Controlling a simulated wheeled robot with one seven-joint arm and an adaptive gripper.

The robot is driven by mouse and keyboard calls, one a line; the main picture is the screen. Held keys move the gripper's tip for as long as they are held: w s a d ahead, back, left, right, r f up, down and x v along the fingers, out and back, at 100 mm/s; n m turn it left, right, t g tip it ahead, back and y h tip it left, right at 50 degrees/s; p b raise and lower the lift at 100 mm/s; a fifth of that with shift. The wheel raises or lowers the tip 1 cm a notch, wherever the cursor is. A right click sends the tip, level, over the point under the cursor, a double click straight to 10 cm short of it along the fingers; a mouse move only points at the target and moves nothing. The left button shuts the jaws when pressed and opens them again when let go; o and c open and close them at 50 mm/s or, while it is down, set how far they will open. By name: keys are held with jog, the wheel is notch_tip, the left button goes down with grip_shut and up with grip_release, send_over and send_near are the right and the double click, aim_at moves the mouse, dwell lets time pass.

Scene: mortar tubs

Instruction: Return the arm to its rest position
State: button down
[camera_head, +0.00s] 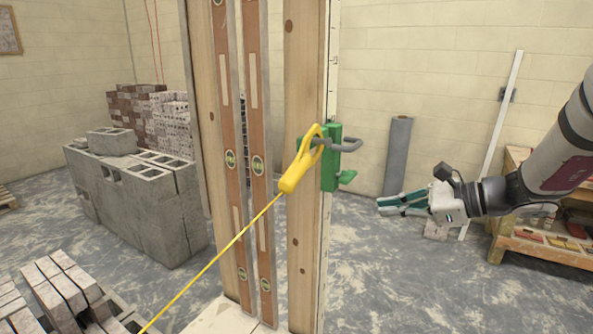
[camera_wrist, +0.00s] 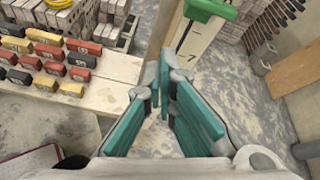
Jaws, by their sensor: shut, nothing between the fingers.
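My gripper (camera_head: 380,207) is at the right in the head view, on the end of my arm, pointing left. Its teal fingers come together at the tips and hold nothing; they also show in the wrist view (camera_wrist: 163,62). A wooden post (camera_head: 303,100) stands left of my gripper, with a clear gap between them in the head view. A green clamp (camera_head: 331,160) with a grey hook sits on the post's right side. A yellow handle (camera_head: 302,160) hangs at the hook, and a taut yellow line (camera_head: 215,257) runs down left from it.
Two spirit levels (camera_head: 258,130) stand against the post. Concrete blocks (camera_head: 140,190) are stacked at the left. A wooden bench (camera_head: 545,245) stands at the right, below my arm. A grey roll (camera_head: 397,155) leans on the back wall. Floor between post and bench is mostly free.

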jog(key=s+a+r+n+g+h, duration=0.1)
jog(key=s+a+n+g+h, duration=0.1)
jog(key=s+a+n, duration=0.5)
jog(key=s+a+r+n+g+h, duration=0.1)
jog(key=s+a+n+g+h, duration=0.2)
jog(key=s, duration=0.5)
jog(key=s+d+r+n+t+h, duration=0.1)
jog(key=s+d+n+h, duration=0.3)
jog(key=s+n, duration=0.7)
jog(key=shift+d+n+t+h, duration=0.25)
jog(key=shift+n+t+h, duration=0.25)
jog(key=shift+t+h, duration=0.35)
jog(key=shift+a, duration=0.1)
